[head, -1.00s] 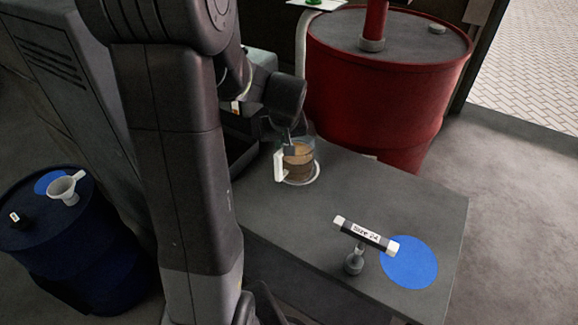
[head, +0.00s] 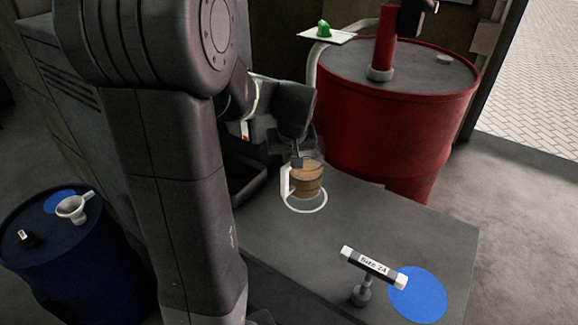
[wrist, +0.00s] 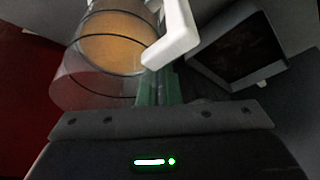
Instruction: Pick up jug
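The jug (head: 309,182) is clear with brown liquid inside and a white handle (head: 286,182) on its left. It is upright and appears raised a little above the white ring (head: 320,205) on the table. My gripper (head: 296,161) is at the handle's top, and the arm partly hides it. In the wrist view the jug (wrist: 112,42) is at upper left, with its white handle (wrist: 178,35) beside it. The green fingers (wrist: 158,88) of my gripper are close together at the handle's end; the exact contact is partly hidden.
The grey table (head: 400,222) bears a labelled T-shaped tool (head: 372,265) and a blue disc (head: 418,294) at front right. A red drum (head: 400,120) stands behind the table. A blue drum (head: 35,255) with a funnel (head: 73,208) stands at left.

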